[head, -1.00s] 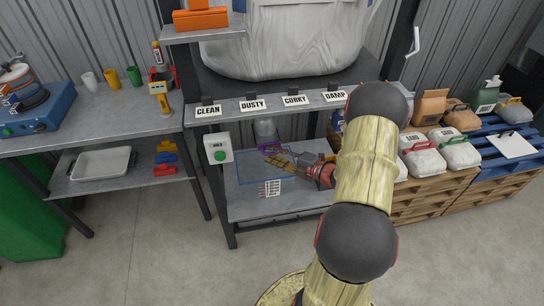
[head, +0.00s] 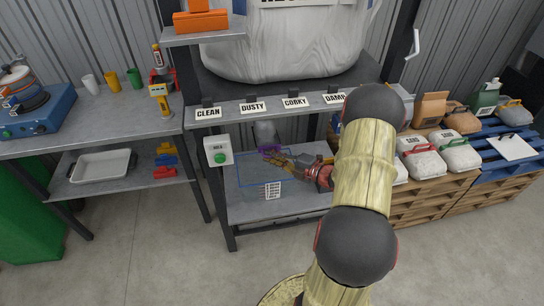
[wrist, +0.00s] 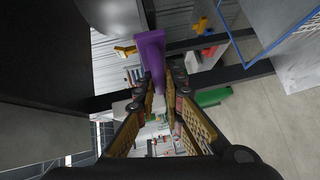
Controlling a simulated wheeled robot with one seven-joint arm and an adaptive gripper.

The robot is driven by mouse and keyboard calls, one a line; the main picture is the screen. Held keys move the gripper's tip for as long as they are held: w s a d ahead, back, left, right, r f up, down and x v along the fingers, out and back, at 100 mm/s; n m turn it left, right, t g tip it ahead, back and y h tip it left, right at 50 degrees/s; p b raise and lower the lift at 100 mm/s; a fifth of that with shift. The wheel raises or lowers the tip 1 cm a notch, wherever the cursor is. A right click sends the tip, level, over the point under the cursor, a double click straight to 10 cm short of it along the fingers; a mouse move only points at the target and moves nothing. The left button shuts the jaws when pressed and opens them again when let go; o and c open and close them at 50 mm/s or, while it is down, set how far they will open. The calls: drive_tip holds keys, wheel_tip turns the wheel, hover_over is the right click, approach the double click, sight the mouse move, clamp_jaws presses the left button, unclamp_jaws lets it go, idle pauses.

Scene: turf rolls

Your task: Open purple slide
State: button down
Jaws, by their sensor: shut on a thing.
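The purple slide (head: 270,149) sits below the front label ledge, under the grey-white outlet (head: 264,131). In the wrist view the purple slide (wrist: 151,56) is a flat bar whose near end lies between my fingertips. My gripper (head: 281,159) reaches it from the right, over the lower shelf. In the wrist view my gripper (wrist: 160,92) is shut on the purple slide, with a finger on each side. How far the slide is pulled out cannot be told.
A blue outline frame (head: 238,184) stands close to my gripper above the grey lower shelf (head: 300,205). A white box with a green button (head: 219,151) is at the left post. Bags on pallets (head: 420,157) stand to the right.

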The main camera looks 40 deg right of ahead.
idle(0.6)
drive_tip(key=shift+s+a+p, duration=0.45)
drive_tip(key=shift+s+p, duration=0.3)
drive_tip(key=shift+p, duration=0.15)
drive_tip(key=shift+s+a+p, duration=0.5)
drive_tip(key=shift+s+p, duration=0.3)
drive_tip(key=shift+p, duration=0.05)
drive_tip(key=shift+s+a+p, duration=0.45)
drive_tip(key=shift+s+p, duration=0.3)
drive_tip(key=shift+p, duration=0.15)
drive_tip(key=c, duration=1.9)
unclamp_jaws()
drive_tip(key=v, duration=1.2)
